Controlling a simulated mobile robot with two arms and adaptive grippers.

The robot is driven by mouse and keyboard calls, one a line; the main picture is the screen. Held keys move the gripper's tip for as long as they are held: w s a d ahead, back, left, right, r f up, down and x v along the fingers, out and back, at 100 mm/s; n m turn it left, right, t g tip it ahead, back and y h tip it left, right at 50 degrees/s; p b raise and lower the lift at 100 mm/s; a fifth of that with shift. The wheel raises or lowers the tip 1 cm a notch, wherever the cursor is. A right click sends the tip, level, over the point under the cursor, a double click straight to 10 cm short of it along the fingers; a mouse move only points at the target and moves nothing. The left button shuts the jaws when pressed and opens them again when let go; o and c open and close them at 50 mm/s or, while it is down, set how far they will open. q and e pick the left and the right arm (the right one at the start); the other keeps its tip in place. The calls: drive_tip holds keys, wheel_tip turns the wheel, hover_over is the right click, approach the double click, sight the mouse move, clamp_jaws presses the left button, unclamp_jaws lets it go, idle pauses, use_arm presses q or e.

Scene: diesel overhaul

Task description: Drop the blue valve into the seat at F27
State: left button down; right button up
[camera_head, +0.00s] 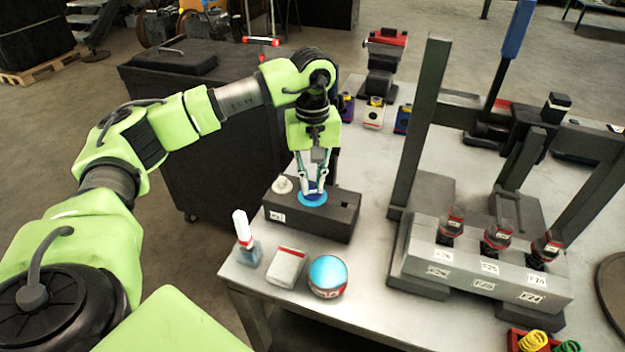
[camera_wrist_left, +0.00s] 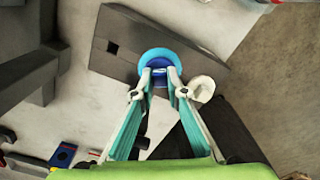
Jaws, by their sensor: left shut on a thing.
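The blue valve (camera_head: 313,199) shows as a round blue disc at the middle of a dark block (camera_head: 338,226) on the table. My left gripper (camera_head: 312,186) points down from above, shut on the blue valve's upper part. In the left wrist view the blue disc (camera_wrist_left: 153,56) lies over the block (camera_wrist_left: 190,55), between the fingertips (camera_wrist_left: 161,88). Its underside is hidden, so I cannot tell how deep it sits. A grey head block (camera_head: 480,262) with several labelled places stands at the right; I cannot make out F27 for certain. My right gripper is not in view.
A whitish round piece (camera_head: 282,185) sits on the dark block beside the blue valve. A square hole (camera_wrist_left: 112,47) shows at its other end. A white-capped bottle (camera_head: 243,232), a pale box (camera_head: 286,267) and a blue-topped tin (camera_head: 328,275) stand in front. A dark upright post (camera_head: 420,125) rises to the right.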

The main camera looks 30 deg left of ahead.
use_arm(q)
drive_tip(key=shift+f, duration=0.25)
idle(0.3)
drive_tip(key=c, duration=1.5)
unclamp_jaws()
drive_tip(key=shift+r, duration=0.1)
drive_tip(key=shift+r+p, duration=2.45)
drive_tip(key=shift+r, duration=1.5)
drive_tip(key=shift+s+f, duration=0.1)
drive_tip(key=shift+f, duration=0.05)
